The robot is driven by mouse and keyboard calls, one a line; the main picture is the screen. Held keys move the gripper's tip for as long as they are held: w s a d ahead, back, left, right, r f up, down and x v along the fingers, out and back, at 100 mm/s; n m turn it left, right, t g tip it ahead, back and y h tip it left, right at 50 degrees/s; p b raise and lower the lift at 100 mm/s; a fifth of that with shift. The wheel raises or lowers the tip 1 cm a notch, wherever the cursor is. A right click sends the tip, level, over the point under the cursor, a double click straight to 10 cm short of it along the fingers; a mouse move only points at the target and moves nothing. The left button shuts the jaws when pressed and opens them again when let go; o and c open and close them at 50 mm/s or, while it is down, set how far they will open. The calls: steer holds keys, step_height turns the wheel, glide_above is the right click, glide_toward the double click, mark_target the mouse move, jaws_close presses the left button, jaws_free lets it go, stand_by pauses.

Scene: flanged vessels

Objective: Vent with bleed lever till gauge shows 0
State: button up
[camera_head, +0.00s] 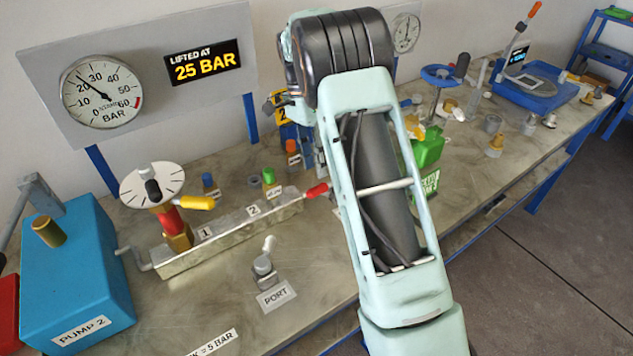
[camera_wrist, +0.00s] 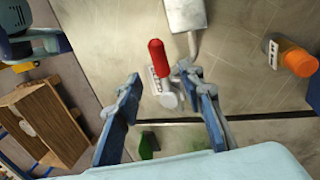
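The gauge (camera_head: 101,92) on the grey panel has a 0 to 60 BAR dial; its needle points to the upper left, around 20 to 25. The lever with a red handle (camera_head: 317,190) is at the right end of the metal manifold (camera_head: 225,237), partly behind my arm. In the wrist view the red handle (camera_wrist: 157,57) stands by a small label plate and grey pivot, beyond the fingertips. My gripper (camera_wrist: 158,82) is open, with nothing held; its fingers appear on either side of the lever's base. My gripper is hidden in the head view.
A yellow lever (camera_head: 197,203) and white dial disc (camera_head: 152,184) stand at the manifold's left end. The blue PUMP 2 box (camera_head: 75,275) is front left. Small coloured fittings and a green container (camera_head: 428,150) are around my arm. A sign reads LIFTED AT 25 BAR (camera_head: 204,60).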

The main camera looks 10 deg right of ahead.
mark_target(318, 186)
steer(key=x, duration=0.6)
steer(key=shift+c, duration=0.6)
jaws_close()
